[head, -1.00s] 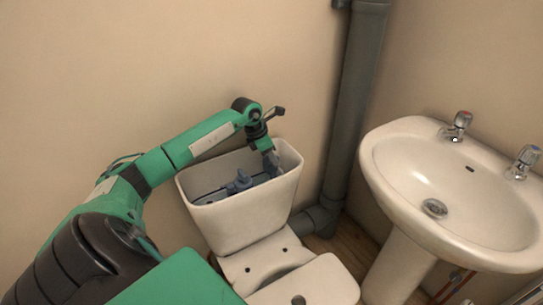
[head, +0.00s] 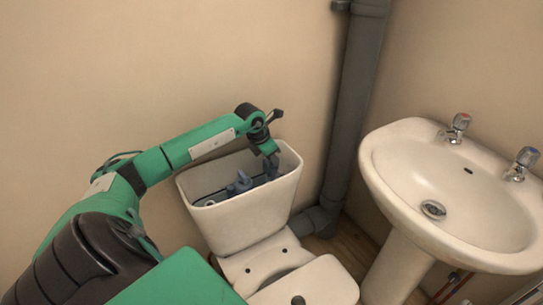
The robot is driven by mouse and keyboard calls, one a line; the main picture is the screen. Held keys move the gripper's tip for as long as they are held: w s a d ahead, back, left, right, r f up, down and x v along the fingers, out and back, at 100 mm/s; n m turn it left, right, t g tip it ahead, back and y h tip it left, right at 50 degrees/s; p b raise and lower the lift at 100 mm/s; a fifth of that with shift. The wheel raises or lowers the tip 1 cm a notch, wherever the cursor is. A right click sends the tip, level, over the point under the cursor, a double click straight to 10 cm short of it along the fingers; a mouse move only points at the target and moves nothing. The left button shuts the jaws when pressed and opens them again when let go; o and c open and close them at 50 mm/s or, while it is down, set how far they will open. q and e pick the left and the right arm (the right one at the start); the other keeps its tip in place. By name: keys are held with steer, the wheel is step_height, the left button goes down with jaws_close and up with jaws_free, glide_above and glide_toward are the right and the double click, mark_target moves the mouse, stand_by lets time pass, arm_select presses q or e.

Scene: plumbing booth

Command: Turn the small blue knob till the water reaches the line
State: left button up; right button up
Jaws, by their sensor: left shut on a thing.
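The open toilet cistern (head: 243,222) stands against the wall, with grey-blue fittings (head: 240,183) inside it. My left gripper (head: 272,166) reaches down into the right end of the cistern from above. It is shut on a small part there, which fits the small blue knob, though the fingers and the shade hide most of it. The water level and the line are too small and dark to make out. My right gripper is not in view.
A white basin (head: 455,240) with two taps (head: 458,127) stands to the right. A grey pipe (head: 350,110) runs down the wall behind the cistern's right side. The toilet seat area (head: 318,281) lies in front of the cistern.

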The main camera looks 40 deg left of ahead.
arm_select(q)
steer(key=shift+n, duration=0.7)
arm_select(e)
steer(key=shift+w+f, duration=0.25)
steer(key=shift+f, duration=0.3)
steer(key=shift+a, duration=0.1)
arm_select(q)
steer(key=o, duration=0.7)
steer(key=shift+y, duration=0.3)
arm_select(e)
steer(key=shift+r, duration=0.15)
arm_select(q)
steer(key=shift+s+r, duration=0.1)
steer(key=shift+r, duration=0.15)
steer(key=v, duration=1.3)
steer(key=shift+s+r, duration=0.1)
steer(key=shift+s, duration=0.05)
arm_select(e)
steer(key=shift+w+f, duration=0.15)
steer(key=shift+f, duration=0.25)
